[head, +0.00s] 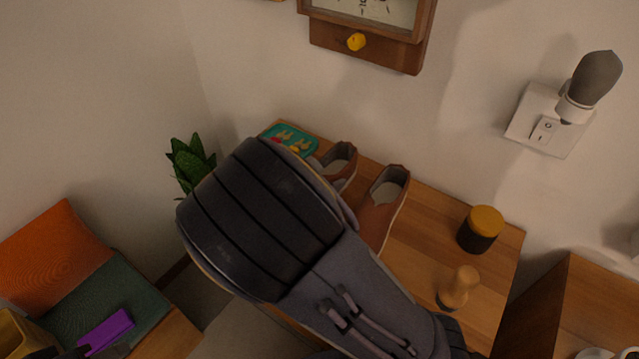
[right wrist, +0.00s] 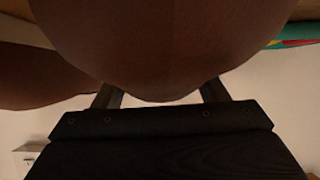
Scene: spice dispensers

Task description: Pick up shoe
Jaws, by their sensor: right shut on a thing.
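Two brown slip-on shoes stand side by side on a wooden table. The left shoe (head: 340,164) is next to the teal tray, and its front is hidden behind my right arm in the head view. The right shoe (head: 384,205) shows more fully. In the right wrist view, my right gripper (right wrist: 160,97) is shut on a brown shoe (right wrist: 160,45), which fills the upper middle; by the layout it is the left one. The other shoe (right wrist: 40,70) is at the left there. Fingertips are hidden by the shoe. My left gripper is not seen.
On the table (head: 420,235) are a teal patterned tray (head: 290,139), a dark jar with yellow lid (head: 480,229) and a small wooden item (head: 459,287). A wall lamp (head: 592,83) and clock (head: 370,25) are behind. A plant (head: 190,165) is at left.

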